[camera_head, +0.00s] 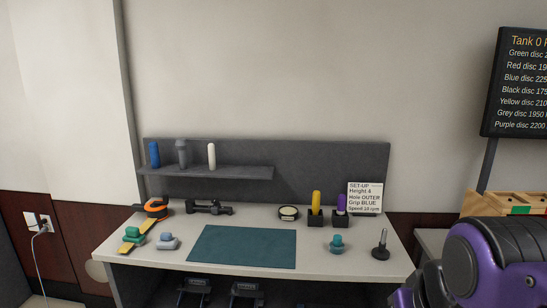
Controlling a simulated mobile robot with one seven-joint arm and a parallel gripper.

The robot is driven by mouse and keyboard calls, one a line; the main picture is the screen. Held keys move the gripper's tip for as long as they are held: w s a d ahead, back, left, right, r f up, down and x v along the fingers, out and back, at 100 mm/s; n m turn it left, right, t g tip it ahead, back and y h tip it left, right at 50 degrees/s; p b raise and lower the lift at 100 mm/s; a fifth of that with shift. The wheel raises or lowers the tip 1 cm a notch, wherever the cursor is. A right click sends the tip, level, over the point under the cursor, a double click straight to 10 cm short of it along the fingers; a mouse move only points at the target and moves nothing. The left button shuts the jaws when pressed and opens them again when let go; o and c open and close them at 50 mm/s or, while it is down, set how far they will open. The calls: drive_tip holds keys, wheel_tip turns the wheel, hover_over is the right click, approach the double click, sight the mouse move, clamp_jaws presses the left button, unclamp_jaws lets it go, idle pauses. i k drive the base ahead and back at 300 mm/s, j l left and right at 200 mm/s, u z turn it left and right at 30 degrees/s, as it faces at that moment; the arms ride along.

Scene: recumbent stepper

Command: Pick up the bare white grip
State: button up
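The bare white grip (211,156) stands upright on the grey shelf (240,172), toward the shelf's middle. A grey grip (182,154) with a wider top and a blue grip (154,154) stand to its left on the same shelf. The white grip is clear of its neighbours, and nothing hides it from this camera. My gripper is not in view; only a purple and black part of my own arm shows at the lower right.
Below is a pale bench with a teal mat (243,247). Yellow (316,202) and purple (341,204) grips stand in black holders, near a set-up card (365,197). An upright post on a round base (381,246) stands at the right. The shelf's right end is empty.

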sight(212, 159)
drive_tip(key=i+j+u, duration=0.1)
drive_tip(key=i+j, duration=0.25)
drive_tip(key=j, duration=0.2)
drive_tip(key=i+j+u, duration=0.15)
drive_tip(key=i+j, duration=0.25)
drive_tip(key=j, duration=0.1)
